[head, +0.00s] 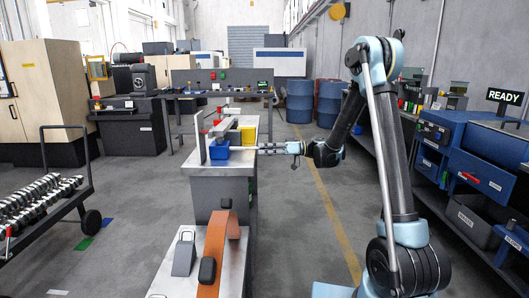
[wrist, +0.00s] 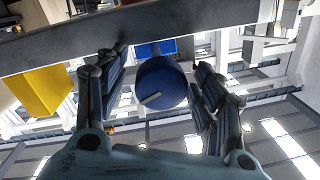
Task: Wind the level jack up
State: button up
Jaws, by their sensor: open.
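My gripper (head: 268,148) reaches left from my arm to the right side of a grey bench in the head view. Its fingers are spread open. In the wrist view a round blue knob (wrist: 162,80) with a pale bar mark on its face lies between the open fingers (wrist: 160,98), with a gap on either side. It looks like the jack's winding knob, but no label shows. In the head view I cannot make the knob out. A blue block (head: 219,153) and a yellow block (head: 248,135) sit on the bench near the gripper; the yellow block also shows in the wrist view (wrist: 40,90).
The bench top (head: 200,170) carries an upright pale plate and a red part (head: 222,128). An orange curved strip (head: 214,255) lies on the nearer bench. Blue barrels (head: 300,102) stand behind. A cart of dumbbells (head: 40,200) is at left. Floor right of the bench is clear.

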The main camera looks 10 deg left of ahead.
jog(key=c, duration=1)
jog(key=shift+c, duration=0.2)
